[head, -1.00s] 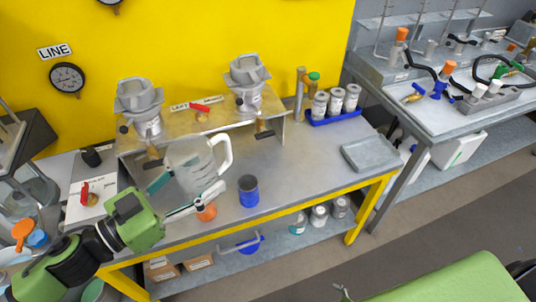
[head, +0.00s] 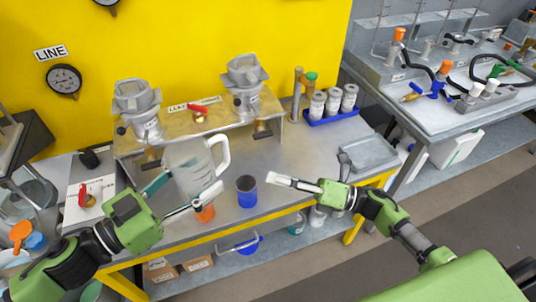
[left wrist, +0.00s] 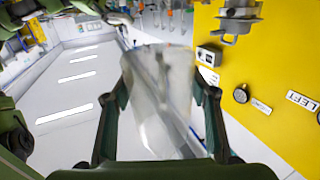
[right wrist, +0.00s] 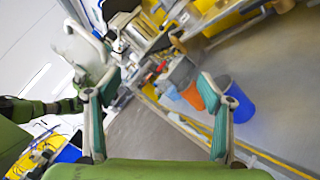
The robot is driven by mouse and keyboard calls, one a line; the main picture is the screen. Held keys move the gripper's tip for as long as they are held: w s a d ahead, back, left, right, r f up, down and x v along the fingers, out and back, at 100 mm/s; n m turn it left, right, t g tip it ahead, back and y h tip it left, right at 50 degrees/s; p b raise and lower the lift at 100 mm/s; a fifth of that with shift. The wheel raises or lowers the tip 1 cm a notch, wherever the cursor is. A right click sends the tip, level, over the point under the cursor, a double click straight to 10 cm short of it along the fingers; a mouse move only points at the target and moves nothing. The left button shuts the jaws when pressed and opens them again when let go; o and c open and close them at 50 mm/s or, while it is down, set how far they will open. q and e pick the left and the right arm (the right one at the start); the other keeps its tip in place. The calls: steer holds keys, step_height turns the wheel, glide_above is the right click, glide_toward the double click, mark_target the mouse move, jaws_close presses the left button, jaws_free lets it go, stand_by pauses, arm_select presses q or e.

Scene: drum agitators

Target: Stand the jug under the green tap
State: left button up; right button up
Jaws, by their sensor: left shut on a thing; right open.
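The jug (head: 186,160) is clear with a white handle on its right. My left gripper (head: 188,192) is shut on it, one finger on each side, near the front left of the bench. The left wrist view shows the jug (left wrist: 160,95) filling the space between the fingers. I cannot tell whether its base touches the bench. The green tap (head: 311,77) is on a brass post at the back right of the bench, beside a blue rack. My right gripper (head: 276,180) is open and empty over the bench's front right; it also shows in the right wrist view (right wrist: 155,85).
A blue cup (head: 247,191) and an orange cup (head: 205,213) stand near the front edge. Two grey hoppers (head: 136,100) stand on a raised shelf with a red-handled valve. A blue rack (head: 330,117) holds white jars.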

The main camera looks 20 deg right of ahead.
step_height(320, 180, up, 10)
steer(key=s+a+n+g+y, duration=0.2)
steer(key=a+n+g, duration=0.15)
steer(key=n, duration=0.45)
steer(key=n+g+h, duration=0.1)
steer(key=n+g, duration=0.3)
steer(key=n, duration=0.3)
glide_toward(203, 164)
step_height(203, 164, down, 3)
steer(key=w, duration=0.2)
steer(key=a, duration=0.3)
steer(key=w+a, duration=0.1)
steer(key=a, duration=0.2)
steer(key=w+a, duration=0.1)
steer(key=a, duration=0.3)
steer(key=shift+w+a+f, duration=0.1)
steer(key=c, duration=1.1)
arm_select(q)
steer(key=o, duration=1.2)
arm_select(e)
steer(key=shift+c, duration=0.7)
